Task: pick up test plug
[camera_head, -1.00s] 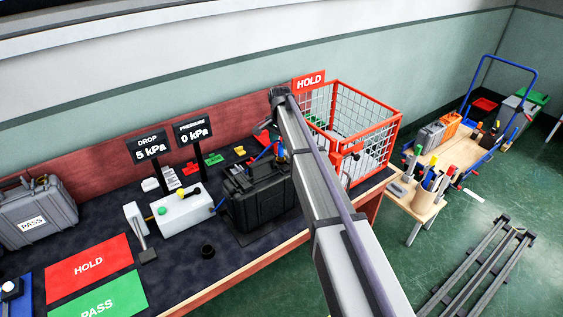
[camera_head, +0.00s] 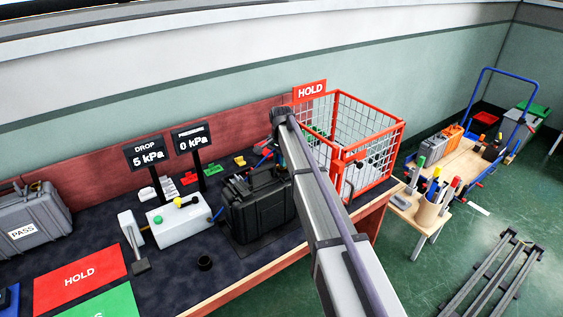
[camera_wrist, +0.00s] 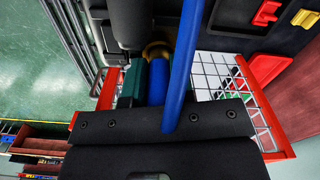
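The test plug appears as a blue cylinder (camera_wrist: 158,82) in the wrist view, with a brass ring (camera_wrist: 157,50) just beyond it. A blue hose (camera_wrist: 183,60) passes close in front, on its right. My gripper (camera_wrist: 160,85) has a teal pad on each side of the blue cylinder and looks closed on it; the hose partly hides the right pad. In the head view, my arm reaches over the right side of the black case (camera_head: 255,207) on the bench, and the arm hides the plug and most of the gripper.
A red wire basket (camera_head: 375,140) with a HOLD sign stands right of the case, close to my arm; it also shows in the wrist view (camera_wrist: 265,110). Red and green mats are front left.

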